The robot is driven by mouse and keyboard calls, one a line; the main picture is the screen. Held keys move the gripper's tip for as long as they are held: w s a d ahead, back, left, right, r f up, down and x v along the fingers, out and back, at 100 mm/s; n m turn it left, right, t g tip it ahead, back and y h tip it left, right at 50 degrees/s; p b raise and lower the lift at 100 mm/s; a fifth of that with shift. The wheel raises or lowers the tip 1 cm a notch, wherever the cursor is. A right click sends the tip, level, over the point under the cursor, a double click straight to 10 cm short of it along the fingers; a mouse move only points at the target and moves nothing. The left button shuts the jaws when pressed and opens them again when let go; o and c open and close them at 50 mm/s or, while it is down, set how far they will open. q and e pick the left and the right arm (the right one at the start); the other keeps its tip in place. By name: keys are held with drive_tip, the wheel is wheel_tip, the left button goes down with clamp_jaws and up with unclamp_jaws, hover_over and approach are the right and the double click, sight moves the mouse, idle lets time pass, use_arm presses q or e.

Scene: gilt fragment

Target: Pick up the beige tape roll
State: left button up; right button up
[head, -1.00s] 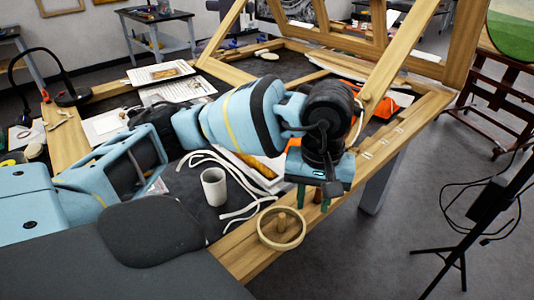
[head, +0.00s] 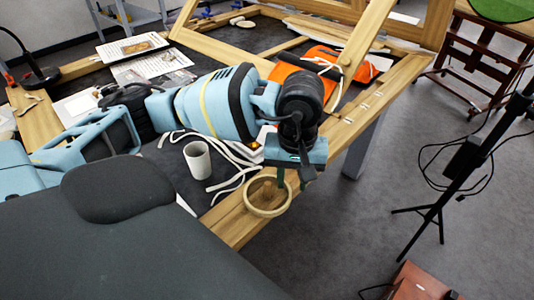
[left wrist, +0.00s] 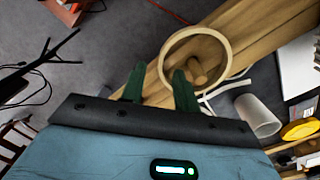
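The beige tape roll (head: 249,206) is a wide pale ring lying flat on the wooden beam near its front edge. A short wooden peg stands inside it, clearest in the left wrist view. My left gripper (head: 292,183) is over the roll's right far side, with green fingers pointing down. My right gripper is in neither view.
A white cup (head: 197,160) stands left of the roll, with loose white strips (head: 232,180) beside it. An orange object (head: 292,77) lies behind my arm. A black stand (head: 440,190) with cables is on the floor at right. A reddish box (head: 415,283) is at lower right.

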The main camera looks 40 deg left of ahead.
sight(290, 194)
use_arm(q)
drive_tip(key=shift+f, duration=1.7)
clamp_jaws()
wheel_tip(290, 194, up, 10)
